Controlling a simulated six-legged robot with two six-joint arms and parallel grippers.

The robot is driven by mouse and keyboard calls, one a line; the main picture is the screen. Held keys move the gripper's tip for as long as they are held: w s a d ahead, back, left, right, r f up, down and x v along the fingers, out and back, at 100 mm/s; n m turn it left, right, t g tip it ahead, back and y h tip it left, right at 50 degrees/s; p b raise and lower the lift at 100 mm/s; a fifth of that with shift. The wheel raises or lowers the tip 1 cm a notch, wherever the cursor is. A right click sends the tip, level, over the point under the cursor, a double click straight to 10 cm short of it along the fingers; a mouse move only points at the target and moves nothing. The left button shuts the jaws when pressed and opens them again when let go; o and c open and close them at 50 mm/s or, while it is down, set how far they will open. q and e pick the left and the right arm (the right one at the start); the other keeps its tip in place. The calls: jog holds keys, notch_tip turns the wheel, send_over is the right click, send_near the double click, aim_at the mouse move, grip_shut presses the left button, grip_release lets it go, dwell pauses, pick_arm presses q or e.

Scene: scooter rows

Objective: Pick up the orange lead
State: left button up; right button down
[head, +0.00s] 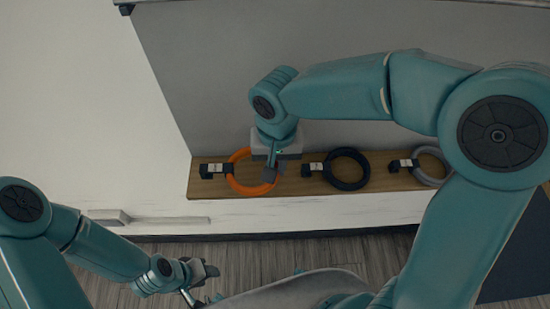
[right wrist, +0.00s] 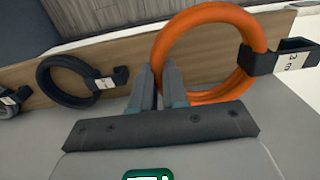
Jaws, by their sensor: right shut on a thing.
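The orange lead (head: 237,183) is a coiled ring at the left of a wooden board, by a black labelled holder (head: 214,169). My right gripper (head: 270,178) is over the ring's right side. In the right wrist view the orange lead (right wrist: 207,15) rises behind and right of the gripper (right wrist: 158,75), and its near side is at the fingers. The jaws are shut on the ring's edge; the exact contact is partly hidden by the fingers. My left gripper (head: 205,278) is low at the left, away from the board; its jaws are too small to read.
A black coil (head: 349,184) and a grey coil (head: 444,165) hang by their own labelled holders further right on the wooden board (head: 290,188). A grey panel (head: 215,80) stands behind. The wooden floor (head: 345,256) in front of the white ledge is clear.

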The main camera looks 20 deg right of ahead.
jog(key=s+a+b, duration=0.1)
jog(key=s+a, duration=0.1)
jog(key=s, duration=0.6)
jog(key=s+a+b, duration=0.1)
jog(key=s+a, duration=0.1)
jog(key=s, duration=0.6)
jog(key=shift+a, duration=0.3)
